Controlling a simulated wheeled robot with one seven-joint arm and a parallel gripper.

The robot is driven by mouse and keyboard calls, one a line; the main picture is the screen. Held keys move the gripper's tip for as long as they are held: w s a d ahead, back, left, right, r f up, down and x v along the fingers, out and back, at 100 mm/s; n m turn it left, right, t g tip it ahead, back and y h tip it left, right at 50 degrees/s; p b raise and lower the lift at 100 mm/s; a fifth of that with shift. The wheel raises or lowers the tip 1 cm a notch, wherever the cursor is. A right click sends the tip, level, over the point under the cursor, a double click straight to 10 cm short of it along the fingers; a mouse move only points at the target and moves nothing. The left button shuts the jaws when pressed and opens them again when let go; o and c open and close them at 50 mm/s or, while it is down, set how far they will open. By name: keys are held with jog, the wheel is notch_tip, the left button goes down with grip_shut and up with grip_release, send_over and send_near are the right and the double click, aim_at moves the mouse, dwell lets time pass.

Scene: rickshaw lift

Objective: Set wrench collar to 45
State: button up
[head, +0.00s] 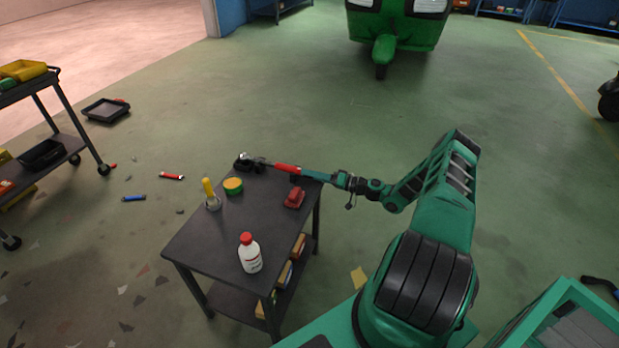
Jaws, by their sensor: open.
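The wrench lies across the back of a dark workshop cart (228,245), pointing left to right. Its metal head is at the left and its red grip (287,168) is in the middle. A teal section continues to the right of the red. My gripper (331,178) is at the right end of the wrench, at the cart's back right edge. It is open. It is too small here to tell whether the fingers are around the wrench end or touch it. The collar and its scale cannot be read.
On the cart stand a white bottle with a red cap (249,254), a green and yellow tin (233,186), a cup with a yellow handle (209,193) and a dark red object (295,198). Loose tools lie on the floor at left. A green rickshaw (397,25) stands at the back.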

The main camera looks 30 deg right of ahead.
jog(key=v, duration=1)
jog(key=shift+s+d, duration=0.2)
jog(key=shift+d, duration=0.05)
jog(key=s+a+r+n+g+h, duration=0.1)
jog(key=s+a+r+g+h, duration=0.15)
jog(key=s+r+g, duration=0.4)
jog(key=s+a+r+g+h, duration=0.2)
jog(key=a+r+g, duration=0.15)
jog(key=r, duration=0.55)
jog(key=s+a+r+n+g+h, duration=0.15)
jog(key=s+a+r+g, duration=0.25)
jog(key=r, duration=0.4)
jog(key=s+a+r+m+h, duration=0.2)
jog(key=s+r, duration=0.4)
jog(key=s, duration=0.6)
jog(key=s+a+r+m+h, duration=0.2)
jog(key=s+r, duration=0.5)
jog(key=s, duration=0.6)
jog(key=shift+s+a+r+m+h, duration=0.2)
jog(key=shift+a+m+h, duration=0.1)
jog(key=shift+a+m, duration=0.65)
